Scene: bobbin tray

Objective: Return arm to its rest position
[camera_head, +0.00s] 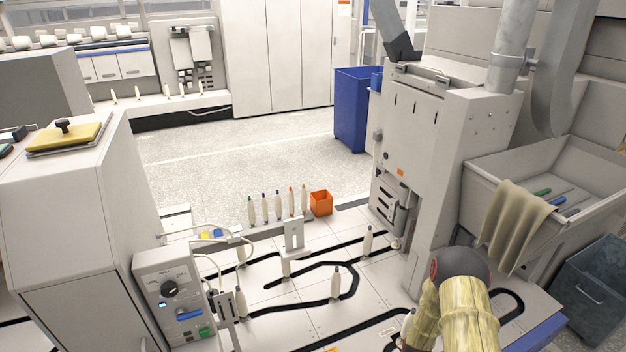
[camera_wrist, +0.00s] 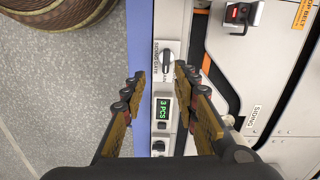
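My arm (camera_head: 465,312), in a yellowish sleeve with a dark rounded joint, reaches in at the lower right of the head view. My gripper (camera_wrist: 159,76) shows in the wrist view with its two fingers apart and nothing between them. Beyond the fingertips is a narrow panel (camera_wrist: 160,135) with a dark knob (camera_wrist: 167,62) and a small green display reading "3 PCS" (camera_wrist: 163,109). I cannot tell whether the fingers touch the panel. The gripper cannot be made out in the head view.
Several bobbins (camera_head: 335,284) stand upright on the black-tracked table (camera_head: 305,325). An orange box (camera_head: 321,203) is at its back edge. A control box (camera_head: 172,295) stands left, a tall machine (camera_head: 430,130) right. A woven basket (camera_wrist: 60,14) and bare floor lie left in the wrist view.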

